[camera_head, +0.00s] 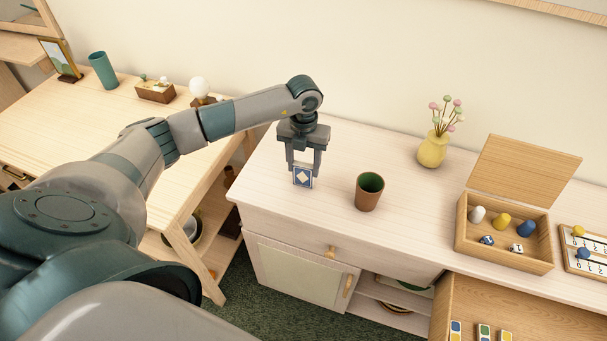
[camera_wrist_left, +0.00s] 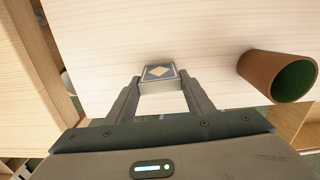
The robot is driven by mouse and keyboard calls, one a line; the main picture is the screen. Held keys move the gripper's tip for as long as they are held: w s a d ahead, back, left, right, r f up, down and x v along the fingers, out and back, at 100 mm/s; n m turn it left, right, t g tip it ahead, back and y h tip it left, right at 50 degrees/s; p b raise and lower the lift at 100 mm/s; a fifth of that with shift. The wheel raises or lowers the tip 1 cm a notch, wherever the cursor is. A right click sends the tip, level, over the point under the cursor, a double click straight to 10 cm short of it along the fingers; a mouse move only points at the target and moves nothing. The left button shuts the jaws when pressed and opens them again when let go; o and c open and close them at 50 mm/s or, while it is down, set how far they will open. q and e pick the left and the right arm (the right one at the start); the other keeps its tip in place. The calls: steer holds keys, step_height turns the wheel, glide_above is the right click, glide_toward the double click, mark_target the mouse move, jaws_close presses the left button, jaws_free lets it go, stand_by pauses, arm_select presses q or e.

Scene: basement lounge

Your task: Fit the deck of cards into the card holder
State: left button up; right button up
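The deck of cards (camera_head: 302,177) is blue and white with a pale diamond on its face. It is at the left part of the cabinet top. My left gripper (camera_head: 303,184) points down with a finger on each side of the deck. In the left wrist view, the deck (camera_wrist_left: 159,73) fills the gap between the fingertips (camera_wrist_left: 160,80), so the gripper looks shut on it. I cannot tell whether the deck touches the cabinet top. I cannot make out which thing is the card holder. My right gripper is not in view.
A brown cup with a green inside (camera_head: 369,192) stands right of the deck. A yellow vase (camera_head: 432,151) stands behind. An open wooden box (camera_head: 497,256) holds pawns and dice, beside a peg board (camera_head: 570,259). Below is an open drawer (camera_head: 540,318). The cabinet's front left is clear.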

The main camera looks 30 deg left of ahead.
arm_select(q)
steer(key=shift+r, duration=0.1)
